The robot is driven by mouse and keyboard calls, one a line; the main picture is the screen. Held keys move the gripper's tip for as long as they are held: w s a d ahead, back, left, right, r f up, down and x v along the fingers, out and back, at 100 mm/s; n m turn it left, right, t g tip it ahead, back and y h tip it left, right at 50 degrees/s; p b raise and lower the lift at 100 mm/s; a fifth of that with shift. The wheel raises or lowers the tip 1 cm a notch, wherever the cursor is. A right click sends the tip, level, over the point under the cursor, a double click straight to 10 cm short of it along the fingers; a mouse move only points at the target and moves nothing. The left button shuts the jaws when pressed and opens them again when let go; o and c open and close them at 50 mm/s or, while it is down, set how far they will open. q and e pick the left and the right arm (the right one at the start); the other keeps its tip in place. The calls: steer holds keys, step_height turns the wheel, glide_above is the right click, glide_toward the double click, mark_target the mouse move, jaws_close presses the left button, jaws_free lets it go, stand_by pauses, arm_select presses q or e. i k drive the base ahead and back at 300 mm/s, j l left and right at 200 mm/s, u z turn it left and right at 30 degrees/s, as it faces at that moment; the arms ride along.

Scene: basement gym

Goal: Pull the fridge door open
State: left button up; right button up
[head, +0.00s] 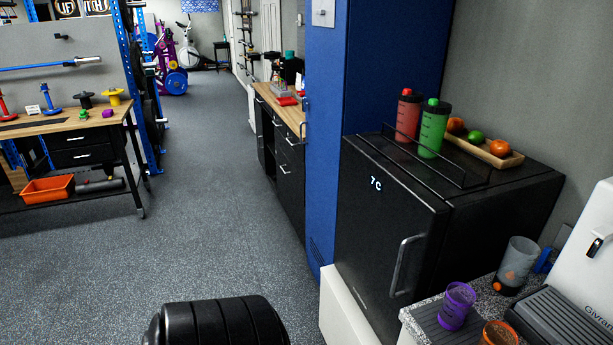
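The black fridge (500,215) stands at the right in the head view, beside a blue locker. Its door (380,230) faces left toward the open floor and looks shut. A silver vertical bar handle (405,266) is on the door's near side. The lower near corner of the fridge is hidden behind the counter in front. Neither of my grippers shows in this view.
Red (408,115) and green (434,128) bottles and a fruit tray (510,160) stand on the fridge. A near counter (415,318) holds a purple cup (456,305) close to the handle. A blue locker (330,130) adjoins.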

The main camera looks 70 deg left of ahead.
mark_target(390, 230)
steer(key=u, duration=1.7)
